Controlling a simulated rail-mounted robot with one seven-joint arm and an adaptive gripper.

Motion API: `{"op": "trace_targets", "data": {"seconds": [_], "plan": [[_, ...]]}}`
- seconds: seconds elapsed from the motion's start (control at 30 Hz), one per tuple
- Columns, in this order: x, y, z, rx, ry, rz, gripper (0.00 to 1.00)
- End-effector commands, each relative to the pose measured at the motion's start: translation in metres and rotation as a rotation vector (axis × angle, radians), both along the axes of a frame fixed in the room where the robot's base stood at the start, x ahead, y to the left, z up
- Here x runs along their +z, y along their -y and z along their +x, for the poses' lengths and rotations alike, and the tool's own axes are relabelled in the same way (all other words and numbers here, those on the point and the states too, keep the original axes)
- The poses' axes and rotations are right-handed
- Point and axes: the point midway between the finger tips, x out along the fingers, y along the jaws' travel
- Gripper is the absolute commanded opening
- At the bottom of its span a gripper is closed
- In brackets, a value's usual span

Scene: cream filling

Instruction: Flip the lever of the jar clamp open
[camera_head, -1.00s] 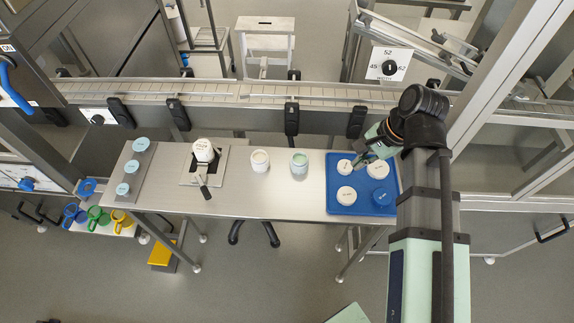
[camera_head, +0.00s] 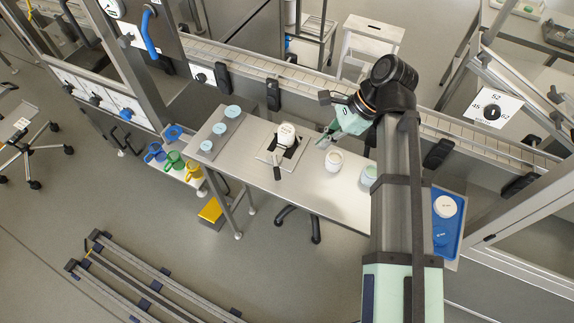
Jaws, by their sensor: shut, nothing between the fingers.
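The jar clamp (camera_head: 265,156) is a dark-centred metal plate on the steel table, with a white-lidded jar (camera_head: 286,132) standing in it. Its lever (camera_head: 277,172) has a dark grip and sticks out from the front of the clamp, pointing toward the table's front edge. My gripper (camera_head: 322,140) is shut and empty, to the right of the clamp and above the back part of the table. Its fingers point down and left, apart from the lever. The finger tips are small in this view.
An open-looking white jar (camera_head: 334,158) and a jar with green contents (camera_head: 368,176) stand right of the clamp. A blue tray (camera_head: 441,240) with lids is partly hidden by my arm. Light blue lids (camera_head: 220,128) sit on the left. The conveyor (camera_head: 300,75) runs behind.

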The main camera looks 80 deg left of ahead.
Motion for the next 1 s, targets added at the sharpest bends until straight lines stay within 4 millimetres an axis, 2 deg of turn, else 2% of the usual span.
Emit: {"op": "trace_targets", "data": {"seconds": [0.17, 0.37, 0.8, 1.0], "plan": [[-0.001, 0.000, -0.001, 0.000, 0.000, 0.000, 0.00], [-0.014, 0.000, -0.009, 0.001, 0.000, -0.002, 0.00], [-0.076, -0.003, -0.050, 0.001, 0.001, -0.002, 0.00], [-0.090, -0.005, -0.074, 0.001, 0.001, 0.000, 0.00]]}}
